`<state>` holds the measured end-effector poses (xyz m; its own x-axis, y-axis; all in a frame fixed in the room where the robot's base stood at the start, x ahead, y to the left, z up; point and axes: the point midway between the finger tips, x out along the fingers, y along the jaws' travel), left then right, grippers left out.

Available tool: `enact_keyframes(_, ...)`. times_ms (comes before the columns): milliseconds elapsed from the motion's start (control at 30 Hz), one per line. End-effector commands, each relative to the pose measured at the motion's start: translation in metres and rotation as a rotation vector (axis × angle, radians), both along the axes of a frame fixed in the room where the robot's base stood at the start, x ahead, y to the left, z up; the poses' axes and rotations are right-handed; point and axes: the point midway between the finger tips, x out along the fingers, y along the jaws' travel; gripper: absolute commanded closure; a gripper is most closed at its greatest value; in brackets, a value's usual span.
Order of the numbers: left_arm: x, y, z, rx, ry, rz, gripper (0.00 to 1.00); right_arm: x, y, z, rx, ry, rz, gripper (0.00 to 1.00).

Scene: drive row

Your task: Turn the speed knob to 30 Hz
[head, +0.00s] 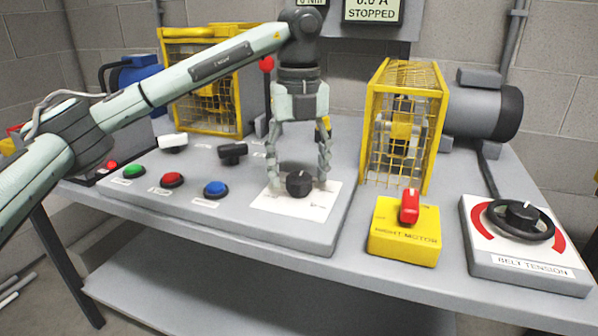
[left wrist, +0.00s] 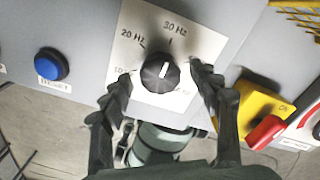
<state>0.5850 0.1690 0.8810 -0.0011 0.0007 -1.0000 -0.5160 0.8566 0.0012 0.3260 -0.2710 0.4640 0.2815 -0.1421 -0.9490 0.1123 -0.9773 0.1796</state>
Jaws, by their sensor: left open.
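The black speed knob (head: 299,185) stands on a white dial plate (head: 265,203) at the front of the grey control panel. In the left wrist view the knob (left wrist: 160,73) has a white pointer line that points up and slightly right, at or close to the tick under "30 Hz". "20 Hz" is printed to the left, and a "10" shows lower left; the right-hand label is partly hidden. My left gripper (head: 297,178) points down over the plate, open, with one finger on each side of the knob. In the left wrist view small gaps show between knob and fingers. My right gripper is not in view.
Green (head: 133,171), red (head: 172,180) and blue (head: 216,189) buttons sit left of the plate. A black switch (head: 233,152) is behind. Right are a yellow box with a red switch (head: 409,207), a yellow cage (head: 375,150) and a belt tension wheel (head: 520,219). A display reads "STOPPED" (head: 372,14).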

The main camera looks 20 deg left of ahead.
Motion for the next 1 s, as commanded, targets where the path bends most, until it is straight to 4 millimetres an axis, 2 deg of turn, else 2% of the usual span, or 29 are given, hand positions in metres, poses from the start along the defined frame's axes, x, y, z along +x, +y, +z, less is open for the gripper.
enact_keyframes(300, 0.001, 0.0, 0.065, 0.0, -0.007, 0.001, 0.38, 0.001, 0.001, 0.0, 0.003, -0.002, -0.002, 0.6)
enact_keyframes(500, 0.001, 0.0, 0.099, 0.001, -0.007, 0.001, 0.38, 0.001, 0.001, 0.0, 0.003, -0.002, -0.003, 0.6)
enact_keyframes(700, 0.0, 0.0, 0.114, -0.001, -0.003, 0.0, 0.38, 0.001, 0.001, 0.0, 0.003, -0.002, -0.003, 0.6)
enact_keyframes(1000, 0.0, 0.0, 0.114, -0.001, -0.002, 0.0, 0.38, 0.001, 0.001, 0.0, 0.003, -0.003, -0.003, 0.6)
